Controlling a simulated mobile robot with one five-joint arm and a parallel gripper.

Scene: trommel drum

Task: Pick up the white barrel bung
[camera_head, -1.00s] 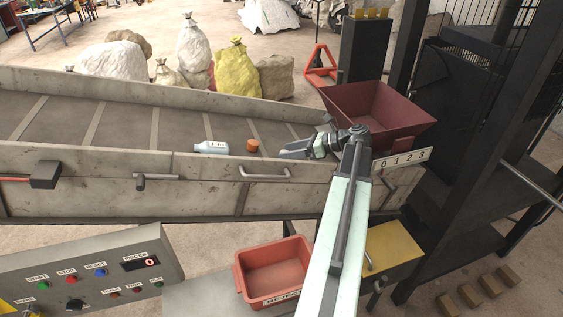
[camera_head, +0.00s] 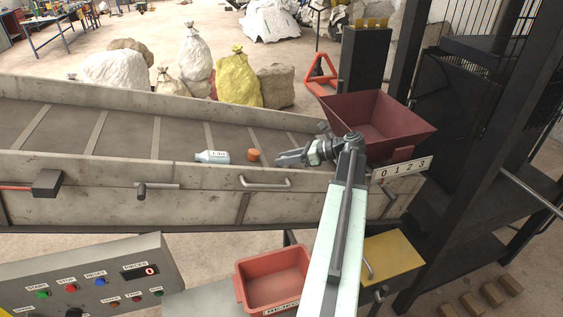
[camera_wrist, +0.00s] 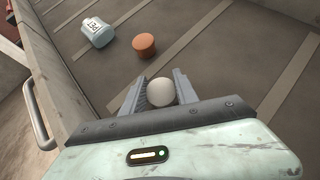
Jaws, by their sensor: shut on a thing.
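The white barrel bung (camera_wrist: 161,91) shows in the wrist view as a pale round piece between the two fingers of my gripper (camera_wrist: 158,90). The gripper is shut on it. In the head view my gripper (camera_head: 291,157) is over the right part of the conveyor belt, close to the near side wall, and the bung cannot be made out there. How far the bung is above the belt I cannot tell.
An orange cap (camera_head: 254,155) and a pale bottle (camera_head: 212,157) lie on the belt (camera_head: 130,137) left of my gripper. A dark red hopper (camera_head: 380,115) stands at the belt's right end. A red reject bin (camera_head: 272,306) sits below the near wall (camera_head: 110,185).

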